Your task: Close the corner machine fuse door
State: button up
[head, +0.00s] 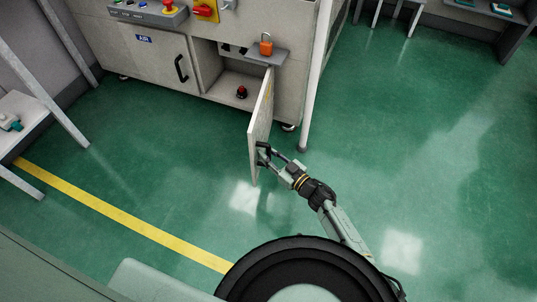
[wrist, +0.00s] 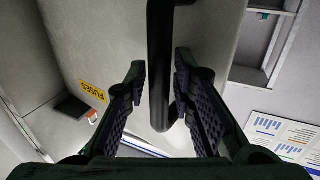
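The fuse door (head: 260,120) is a pale panel standing open, swung out from the right side of the machine's lower cabinet. In the wrist view, the door (wrist: 95,45) carries a yellow FUSES label (wrist: 93,90). Its black bar handle (wrist: 160,60) runs between my two fingers. My gripper (head: 267,156) is at the door's outer side, near its free edge. In the wrist view, my gripper (wrist: 159,78) is open around the handle, with a gap visible on each side. The handle is partly hidden by my fingers in the head view.
A closed AIR door (head: 150,60) is at left. A pale post (head: 313,90) stands right of the door. Green floor around the door is clear.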

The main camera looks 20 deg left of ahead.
jog(key=shift+c, duration=0.2)
grip_shut()
dwell(0.4)
